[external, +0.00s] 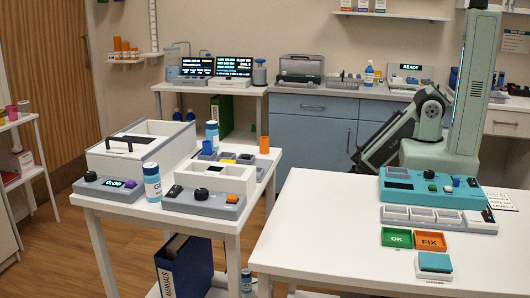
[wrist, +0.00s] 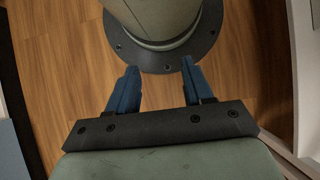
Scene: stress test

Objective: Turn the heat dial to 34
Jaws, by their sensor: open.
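I cannot read a heat label or a 34 mark in these views. Possible dials are a black knob (external: 201,193) on the grey and white unit (external: 222,207) at the left table's front, and a black knob (external: 90,176) beside a lit green display on the grey box at its left corner. A teal panel (external: 388,188) on the right table also carries small knobs. My gripper (wrist: 160,66) shows in the wrist view with its two blue fingers apart and nothing between them, above the wood floor by my base. In the external view my arm is folded at the back, away from the knobs.
A blue and white bottle (external: 152,184) stands between the two knob units. A large white box (external: 142,148) is behind them. The right table (external: 310,235) is bare at its left and front. Green and orange trays (external: 430,241) lie below the teal panel.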

